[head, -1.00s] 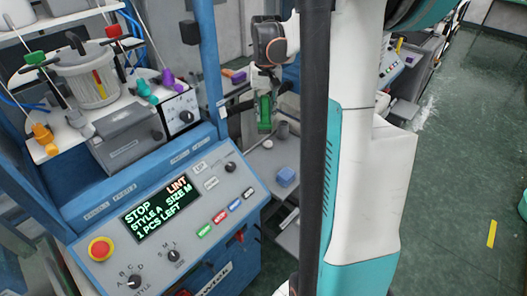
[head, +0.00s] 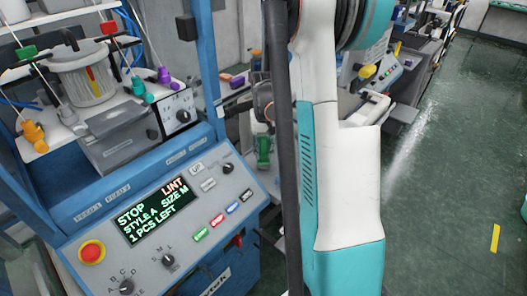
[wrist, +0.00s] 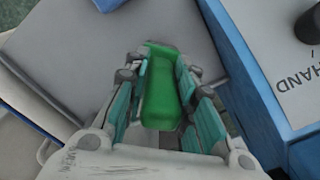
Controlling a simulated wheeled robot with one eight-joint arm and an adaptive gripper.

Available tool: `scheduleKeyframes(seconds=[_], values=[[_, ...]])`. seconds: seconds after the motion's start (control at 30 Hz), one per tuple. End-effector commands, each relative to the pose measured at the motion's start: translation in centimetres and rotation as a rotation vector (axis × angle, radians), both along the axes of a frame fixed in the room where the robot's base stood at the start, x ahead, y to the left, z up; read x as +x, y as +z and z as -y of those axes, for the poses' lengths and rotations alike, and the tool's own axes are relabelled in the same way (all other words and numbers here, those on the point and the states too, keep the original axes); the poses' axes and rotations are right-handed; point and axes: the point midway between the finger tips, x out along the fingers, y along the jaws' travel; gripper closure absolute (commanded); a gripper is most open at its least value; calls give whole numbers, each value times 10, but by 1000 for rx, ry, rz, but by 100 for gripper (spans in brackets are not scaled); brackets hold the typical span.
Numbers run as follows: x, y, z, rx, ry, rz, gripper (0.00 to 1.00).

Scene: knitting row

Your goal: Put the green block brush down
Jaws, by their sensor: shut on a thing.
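The green block brush (wrist: 160,92) is between the two teal-padded fingers of my gripper (wrist: 163,62) in the wrist view. My gripper is shut on it. A flat grey surface (wrist: 85,45) lies beneath and beyond the brush. I cannot tell whether the brush touches that surface. In the head view the brush (head: 263,152) shows small, just right of the blue machine post and behind the control panel. My arm hides what lies directly to its right.
The blue machine's control panel (head: 160,215) stands close on the left, its screen reading STOP, LINT. A blue machine edge (wrist: 245,75) runs along the right in the wrist view. Purple items (head: 237,82) lie behind. Green floor (head: 440,190) is open at right.

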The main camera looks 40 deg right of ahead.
Motion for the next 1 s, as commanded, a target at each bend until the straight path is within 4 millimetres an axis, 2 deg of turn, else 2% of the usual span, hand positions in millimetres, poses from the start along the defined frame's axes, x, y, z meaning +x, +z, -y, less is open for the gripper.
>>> scheduleKeyframes(seconds=[0.37, 0.4, 0.47, 0.5, 0.83, 1.0], values=[[0, -7, 0, 0, 0, 0, 100], [0, -7, 0, 0, 0, 0, 71], [0, -6, 0, 0, 0, 0, 57], [0, -6, 0, 0, 0, 0, 55], [0, -4, 0, 0, 0, 0, 55], [0, 13, 0, 0, 0, 0, 55]])
